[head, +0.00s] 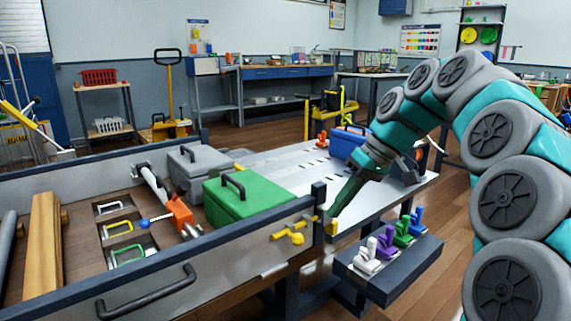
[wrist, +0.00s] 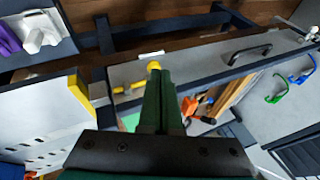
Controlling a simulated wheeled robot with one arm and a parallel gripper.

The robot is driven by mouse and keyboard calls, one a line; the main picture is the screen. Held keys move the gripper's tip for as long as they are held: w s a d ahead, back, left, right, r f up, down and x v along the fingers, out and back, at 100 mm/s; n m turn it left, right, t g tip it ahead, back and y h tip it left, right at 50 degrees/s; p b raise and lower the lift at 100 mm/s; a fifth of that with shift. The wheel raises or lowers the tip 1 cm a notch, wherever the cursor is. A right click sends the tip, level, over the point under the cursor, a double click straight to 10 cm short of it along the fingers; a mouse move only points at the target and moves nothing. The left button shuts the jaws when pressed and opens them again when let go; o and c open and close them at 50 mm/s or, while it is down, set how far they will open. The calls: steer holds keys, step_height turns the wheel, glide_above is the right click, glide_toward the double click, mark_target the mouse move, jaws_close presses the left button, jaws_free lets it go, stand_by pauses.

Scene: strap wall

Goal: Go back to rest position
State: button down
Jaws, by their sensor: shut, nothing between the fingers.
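My gripper (head: 335,210) is at the end of my teal and grey arm, which arches in from the right in the head view. Its dark green fingers point down and to the left, over the gap by the corner post between the bench and the light table. The fingers are together and empty. In the wrist view the closed fingers (wrist: 158,80) reach up the middle of the picture. A yellow latch (head: 290,235) on the bench's front wall is close to the fingertips. It also shows in the wrist view (wrist: 128,88); I cannot tell whether they touch.
A walled bench (head: 225,239) holds a green case (head: 237,198), a grey case (head: 199,162), an orange clamp (head: 180,212) and wooden beams (head: 43,240). A light slotted table (head: 290,170) carries a blue box (head: 347,142). A low shelf (head: 390,265) holds several coloured clamps.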

steer(key=s+a+f+m+g+h+p, duration=0.15)
steer(key=s+f, duration=0.25)
steer(key=s, duration=0.4)
steer(key=s+a+f+m+h, duration=0.1)
steer(key=s+a+f+h, duration=0.15)
steer(key=s, duration=0.55)
steer(key=s+d+f+m+h, duration=0.1)
steer(key=s+d+f, duration=0.1)
steer(key=s+f, duration=0.4)
steer(key=s+d+f+m+g+h, duration=0.1)
steer(key=s+d+f+m, duration=0.1)
steer(key=s+f, duration=0.4)
steer(key=s+d, duration=0.1)
steer(key=s, duration=0.4)
steer(key=shift+s+d+p, duration=0.3)
steer(key=shift+p, duration=0.1)
steer(key=shift+a+f, duration=0.1)
steer(key=shift+a, duration=0.05)
